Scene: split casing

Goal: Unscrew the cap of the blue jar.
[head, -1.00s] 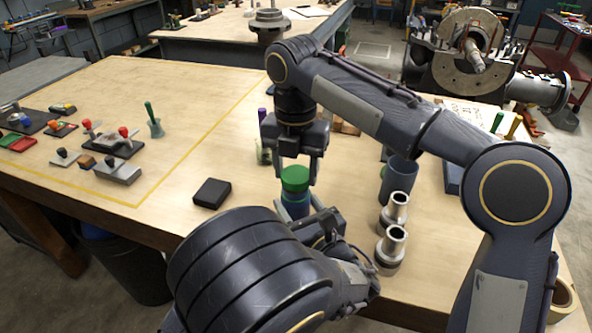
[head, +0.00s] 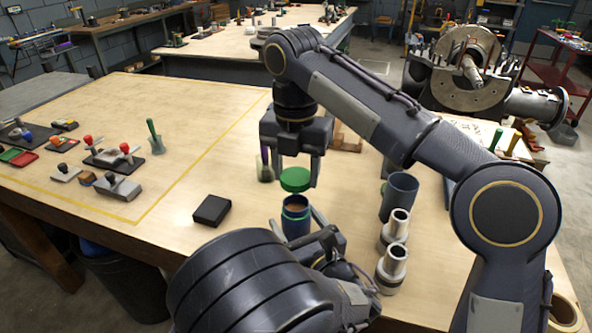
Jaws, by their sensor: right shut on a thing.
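The blue jar (head: 296,224) stands upright on the table with its mouth open and brownish contents showing. The green cap (head: 295,180) is off the jar, a little above its mouth, with a gap between them. My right gripper (head: 295,174) points down and is shut on the cap. My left gripper (head: 299,223) is low at the jar, one finger on each side of it. Its fingers look spread, apart from the jar. My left forearm hides part of the jar's near surroundings.
Two metal cylindrical parts (head: 391,265) and a dark blue-grey cup (head: 399,197) stand to the right of the jar. A black box (head: 212,211) lies to the left. A small container with a purple-handled tool (head: 265,168) stands behind.

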